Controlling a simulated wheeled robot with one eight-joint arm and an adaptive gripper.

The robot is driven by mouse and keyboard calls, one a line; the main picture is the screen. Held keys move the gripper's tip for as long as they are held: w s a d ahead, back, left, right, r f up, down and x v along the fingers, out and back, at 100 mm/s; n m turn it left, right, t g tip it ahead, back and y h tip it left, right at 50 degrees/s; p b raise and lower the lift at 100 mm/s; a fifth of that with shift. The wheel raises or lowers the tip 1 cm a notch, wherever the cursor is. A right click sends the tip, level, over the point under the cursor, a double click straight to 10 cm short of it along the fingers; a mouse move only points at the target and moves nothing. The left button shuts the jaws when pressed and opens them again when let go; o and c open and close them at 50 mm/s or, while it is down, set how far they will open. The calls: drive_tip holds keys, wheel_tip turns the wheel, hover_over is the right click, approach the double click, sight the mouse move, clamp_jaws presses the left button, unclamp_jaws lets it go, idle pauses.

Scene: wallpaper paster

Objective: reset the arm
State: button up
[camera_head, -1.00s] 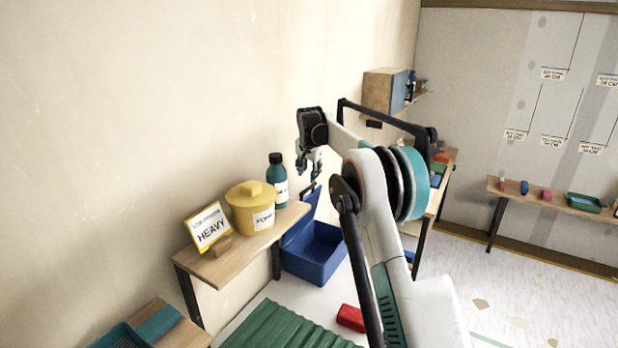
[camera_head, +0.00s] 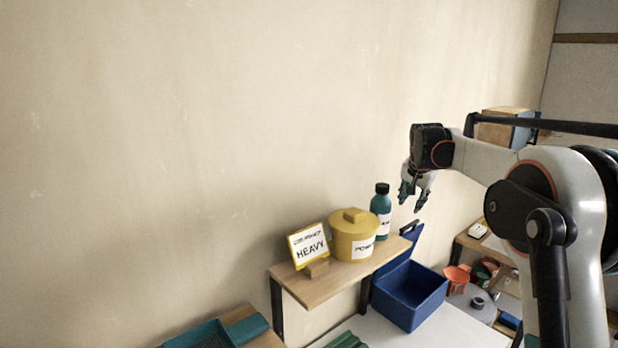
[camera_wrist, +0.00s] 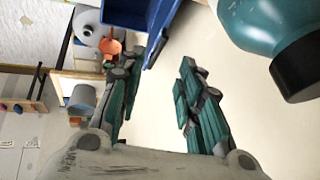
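My gripper (camera_head: 416,199) hangs from my arm at the right of the head view, fingers pointing down. It is just right of the teal bottle (camera_head: 381,212) with a dark cap and above the blue bin (camera_head: 411,294). In the wrist view my gripper (camera_wrist: 158,100) has its teal fingers spread apart with nothing between them. The bottle (camera_wrist: 245,25) shows large at the upper right of that view, outside the fingers.
A wooden shelf (camera_head: 318,289) on the wall carries the bottle, a yellow lidded pot (camera_head: 353,240) and a "HEAVY" sign (camera_head: 307,246). A shelf with orange cups (camera_head: 456,278) stands right of the bin. A teal tray (camera_head: 200,337) is at lower left.

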drive_tip(key=s+a+r+n+b, duration=0.15)
drive_tip(key=s+a, duration=0.25)
drive_tip(key=s, duration=0.9)
drive_tip(key=s+a+n+b, duration=0.3)
drive_tip(key=s+a, duration=0.1)
drive_tip(key=s, duration=1)
drive_tip(key=s+a+f+n+b, duration=0.1)
drive_tip(key=s+a+f+n, duration=0.1)
drive_tip(key=s+f, duration=0.6)
drive_tip(key=s+a+f+n+t+y+b, duration=0.1)
drive_tip(key=s+f, duration=0.6)
drive_tip(key=s, duration=0.8)
drive_tip(key=shift+a+f+n+t+y+b, duration=0.35)
drive_tip(key=shift+a+n+b, duration=0.25)
drive_tip(key=shift+n, duration=0.15)
